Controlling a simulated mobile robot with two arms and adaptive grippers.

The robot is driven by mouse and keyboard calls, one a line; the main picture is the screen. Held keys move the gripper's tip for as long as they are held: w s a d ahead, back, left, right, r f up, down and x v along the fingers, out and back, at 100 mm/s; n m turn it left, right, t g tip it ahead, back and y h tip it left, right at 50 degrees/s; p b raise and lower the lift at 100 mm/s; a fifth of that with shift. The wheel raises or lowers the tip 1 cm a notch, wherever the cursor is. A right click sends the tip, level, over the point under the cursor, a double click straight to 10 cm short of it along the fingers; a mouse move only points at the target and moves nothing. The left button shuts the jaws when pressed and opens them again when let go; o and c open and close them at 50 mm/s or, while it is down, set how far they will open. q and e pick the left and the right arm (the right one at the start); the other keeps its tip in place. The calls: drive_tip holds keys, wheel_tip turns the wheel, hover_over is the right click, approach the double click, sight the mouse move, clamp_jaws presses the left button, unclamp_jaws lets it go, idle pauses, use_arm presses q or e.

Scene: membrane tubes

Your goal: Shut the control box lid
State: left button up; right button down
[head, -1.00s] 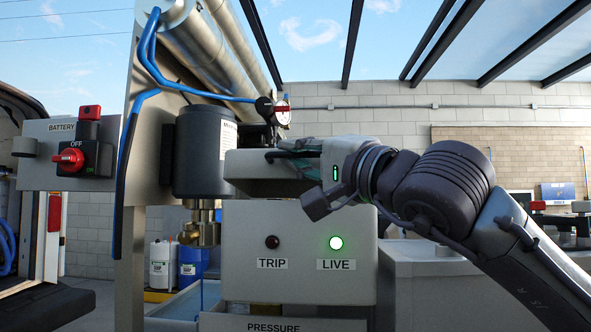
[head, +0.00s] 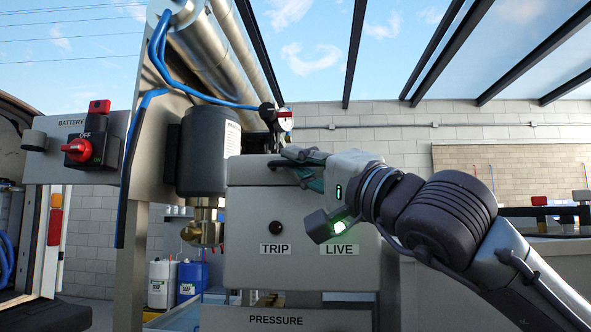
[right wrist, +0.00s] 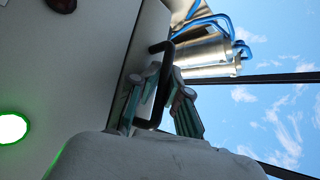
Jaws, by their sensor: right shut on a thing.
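The grey control box (head: 262,262) stands in the middle of the head view, with TRIP and LIVE labels on its front. Its grey lid (head: 247,172) lies along the top of the front, and I see no clear gap between them. My right gripper (head: 288,164) is at the lid's front, its arm coming from the right. In the right wrist view its fingers (right wrist: 166,82) are shut on the lid's black bar handle (right wrist: 163,95). The green LIVE lamp (head: 340,224) is partly hidden by my gripper; the TRIP lamp (head: 190,232) is dark. My left gripper is not in view.
A battery switch (head: 78,150) with a red knob is on a panel at the left. A dark cylindrical motor (head: 207,150) and a pressure gauge (head: 284,122) stand close behind the box. Blue hoses (head: 160,45) run above. Drums (head: 192,277) stand lower left.

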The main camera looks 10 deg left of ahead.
drive_tip(key=shift+s+a+f+g, duration=0.1)
drive_tip(key=shift+a+f+g, duration=0.25)
drive_tip(key=shift+f, duration=0.35)
drive_tip(key=c, duration=1.5)
unclamp_jaws()
drive_tip(key=shift+s+d+r, duration=0.25)
drive_tip(key=shift+s+d, duration=0.1)
drive_tip(key=shift+d, duration=0.05)
drive_tip(key=shift+w+r, duration=0.1)
drive_tip(key=shift+d+r, duration=0.1)
drive_tip(key=v, duration=1.2)
drive_tip(key=shift+a, duration=0.2)
